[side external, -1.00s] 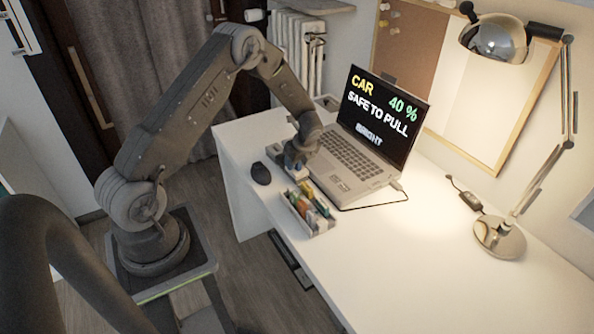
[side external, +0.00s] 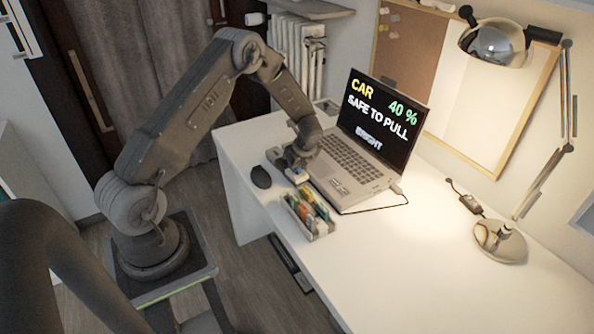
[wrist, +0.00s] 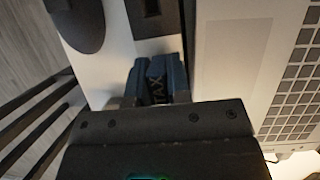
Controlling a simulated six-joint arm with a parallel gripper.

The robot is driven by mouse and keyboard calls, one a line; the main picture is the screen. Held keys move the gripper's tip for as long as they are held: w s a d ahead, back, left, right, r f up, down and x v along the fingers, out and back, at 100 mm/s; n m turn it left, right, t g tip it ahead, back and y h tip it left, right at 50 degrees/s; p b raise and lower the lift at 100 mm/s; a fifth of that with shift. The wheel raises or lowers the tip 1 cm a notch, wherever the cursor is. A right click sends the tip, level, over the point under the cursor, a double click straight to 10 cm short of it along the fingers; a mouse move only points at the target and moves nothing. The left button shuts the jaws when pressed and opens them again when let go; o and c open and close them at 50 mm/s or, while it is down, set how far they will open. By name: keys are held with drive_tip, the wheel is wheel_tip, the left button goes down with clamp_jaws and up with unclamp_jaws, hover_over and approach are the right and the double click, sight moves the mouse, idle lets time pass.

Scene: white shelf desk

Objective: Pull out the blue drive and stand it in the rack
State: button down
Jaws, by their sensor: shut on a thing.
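My gripper (side external: 296,163) is low over the desk between the mouse and the laptop. It is shut on a dark blue drive (wrist: 157,78) with letters reading "TAX", seen between the fingers in the wrist view. A dark block with a slot (wrist: 152,17) lies beyond the drive, with a pale strip of desk showing between them. In the side view the gripper hides most of the drive. The rack (side external: 309,223) is a small pale tray just in front of the gripper, holding several coloured pieces, including orange and green.
The open laptop (side external: 350,160) stands right of the gripper; its screen (side external: 380,118) reads "CAR 40 % SAFE TO PULL". A black mouse (side external: 261,177) lies to the left, near the desk edge. A cable runs by the laptop. A lamp (side external: 500,240) stands far right. The front desk is clear.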

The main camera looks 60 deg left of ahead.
drive_tip(key=shift+r, duration=0.1)
wheel_tip(320, 180, up, 4)
drive_tip(key=shift+r, duration=0.15)
drive_tip(key=s+a+r, duration=0.6)
drive_tip(key=s+r, duration=0.3)
drive_tip(key=r, duration=0.2)
drive_tip(key=shift+s+a+r, duration=0.25)
drive_tip(key=shift+s, duration=0.1)
idle(0.5)
idle(0.3)
